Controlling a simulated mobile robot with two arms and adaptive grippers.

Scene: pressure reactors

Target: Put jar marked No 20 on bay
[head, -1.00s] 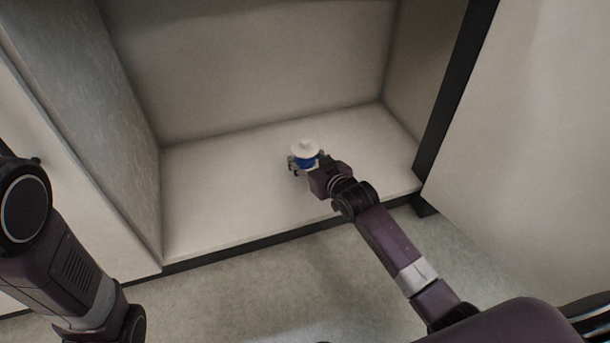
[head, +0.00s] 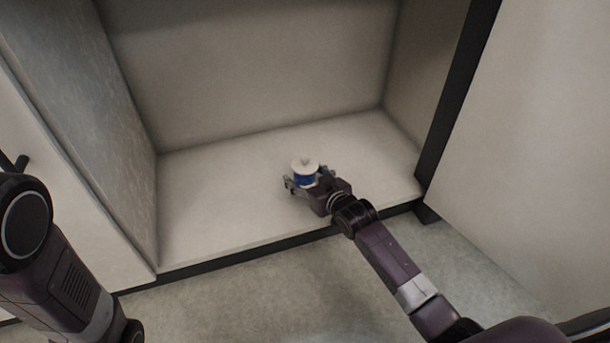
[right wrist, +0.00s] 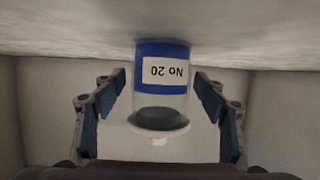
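My right gripper (head: 306,182) is open around the jar. In the right wrist view, gaps show between both fingers of the gripper (right wrist: 161,98) and the jar. My left arm shows at the left edge; its gripper is out of view.
The bay has a left side wall (head: 90,110), a back wall (head: 250,70) and a dark right-hand frame post (head: 455,100). A pale panel (head: 535,150) stands at the right. The bay floor around the jar is clear.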

